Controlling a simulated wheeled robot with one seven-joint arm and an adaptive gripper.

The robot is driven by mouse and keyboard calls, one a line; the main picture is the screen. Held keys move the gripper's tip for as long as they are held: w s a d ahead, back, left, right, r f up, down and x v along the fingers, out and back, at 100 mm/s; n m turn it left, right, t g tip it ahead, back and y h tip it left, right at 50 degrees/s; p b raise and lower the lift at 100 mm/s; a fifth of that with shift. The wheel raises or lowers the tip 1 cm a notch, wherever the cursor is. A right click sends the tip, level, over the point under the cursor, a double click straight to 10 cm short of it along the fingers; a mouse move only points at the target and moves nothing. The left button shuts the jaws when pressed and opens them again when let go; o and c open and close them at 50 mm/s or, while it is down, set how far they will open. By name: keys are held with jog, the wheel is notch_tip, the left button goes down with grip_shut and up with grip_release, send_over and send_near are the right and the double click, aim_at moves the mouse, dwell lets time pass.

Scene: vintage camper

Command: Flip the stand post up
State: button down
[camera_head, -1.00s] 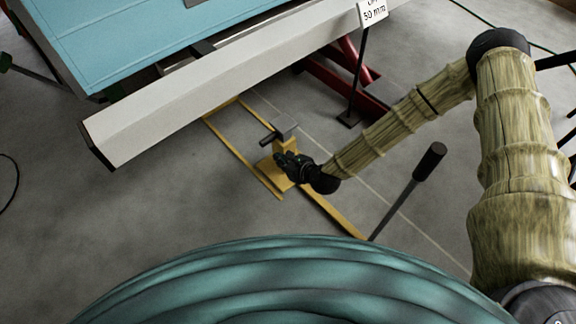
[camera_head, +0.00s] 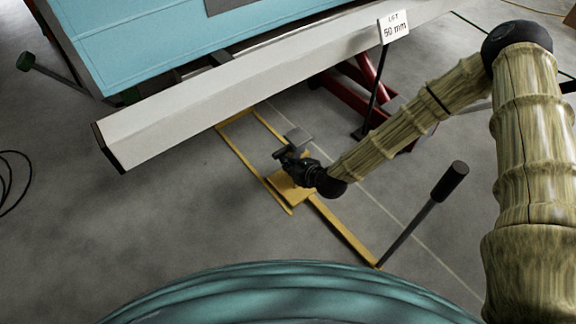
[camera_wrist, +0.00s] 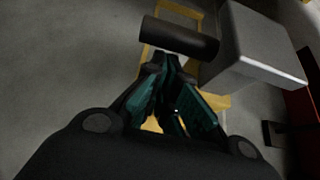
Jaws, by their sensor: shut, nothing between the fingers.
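The yellow stand has a flat base plate (camera_head: 290,191) on the floor and a post topped by a grey block (camera_head: 298,138). A dark round bar sticks out beside the block, and both show close in the wrist view: the bar (camera_wrist: 180,38) and the block (camera_wrist: 255,50). My gripper (camera_head: 281,154) covers most of the post in the head view, so its tilt cannot be told. In the wrist view my fingers (camera_wrist: 165,62) are together and empty, with their tips just below the bar. Whether they touch it is unclear.
A white beam (camera_head: 240,90) of the blue camper hangs over the stand's far side. A red jack frame (camera_head: 370,95) and a "LIFT 50 mm" sign (camera_head: 394,26) stand to the right. A black-gripped lever (camera_head: 430,210) rises at front right. Left floor is mostly clear.

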notch_tip(320, 180, up, 7)
jog(key=p, duration=0.5)
jog(key=shift+w+f, duration=0.1)
jog(key=shift+f, duration=0.1)
dwell(0.3)
jog(key=s+d+r+p, duration=0.1)
jog(key=s+d, duration=0.4)
jog(key=s, duration=0.2)
jog(key=shift+s+d+r, duration=0.2)
jog(key=shift+s+d, duration=0.1)
jog(key=shift+s, duration=0.1)
dwell(0.4)
dwell(0.4)
